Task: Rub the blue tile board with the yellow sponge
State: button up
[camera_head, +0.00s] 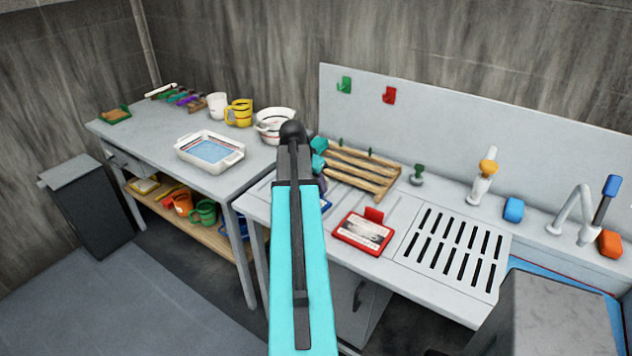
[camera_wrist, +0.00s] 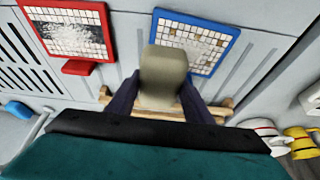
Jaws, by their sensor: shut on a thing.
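My gripper (camera_wrist: 157,102) is shut on a dull yellowish block, the yellow sponge (camera_wrist: 164,75), which stands out between the two dark fingers in the wrist view. The blue tile board (camera_wrist: 205,46) has a blue frame and pale tiles, with a few brownish ones along its top. The sponge overlaps the board's lower left part in the wrist view; I cannot tell whether they touch. In the head view my arm hides the sponge, the fingertips and most of the blue board.
A red-framed tile board (camera_head: 365,233) with white smears lies beside the blue one. A wooden rack (camera_head: 362,172) stands behind. A slotted drainer (camera_head: 455,250), a blue block (camera_head: 514,209) and a tap (camera_head: 575,212) are at right. A white basin (camera_head: 210,150) sits on the left table.

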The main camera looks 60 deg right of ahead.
jog(key=shift+s+d, duration=0.25)
jog(key=shift+s, duration=0.1)
jog(key=shift+f, duration=0.15)
